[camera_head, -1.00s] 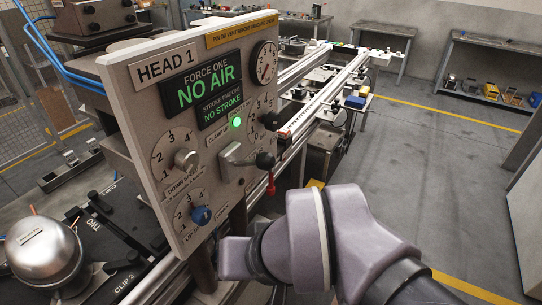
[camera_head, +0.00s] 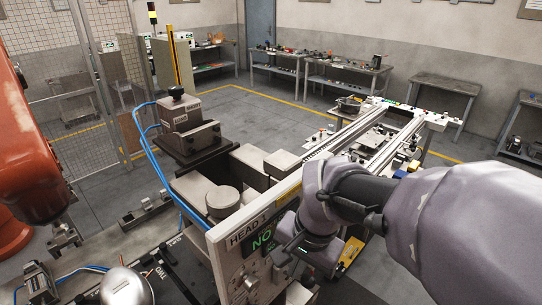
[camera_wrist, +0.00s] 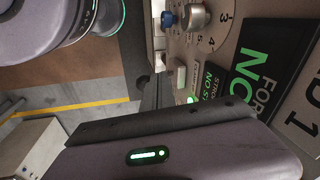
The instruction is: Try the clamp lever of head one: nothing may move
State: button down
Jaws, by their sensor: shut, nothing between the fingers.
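The HEAD 1 panel (camera_head: 236,262) stands at the lower middle of the head view, seen from above. My gripper (camera_wrist: 153,92) is shut and empty in front of the panel face. A pale block (camera_wrist: 181,77), apparently the clamp lever's base, shows beside my gripper. The lever's handle is hidden; I cannot tell whether I touch it.
A rounded metal compressor shell (camera_head: 126,287) sits at the lower left. An orange robot arm (camera_head: 35,150) stands at the left edge. Conveyor rails (camera_head: 375,125) run behind the panel. Workbenches (camera_head: 345,70) line the far wall, with open floor before them.

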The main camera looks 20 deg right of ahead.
jog(key=w+d+r+m+g+p, duration=0.3)
jog(key=w+d+r+m+p, duration=0.2)
jog(key=p, duration=1.6)
jog(key=d+r, duration=0.3)
jog(key=r, duration=0.2)
jog(key=shift+d+g, duration=0.15)
jog(key=shift+g, duration=0.25)
jog(key=s+a+f+b, duration=0.3)
jog(key=f+b, duration=0.5)
jog(key=f, duration=0.4)
jog(key=shift+a+f+b, duration=0.1)
jog(key=shift+a+b, duration=0.1)
jog(key=shift+b, duration=0.2)
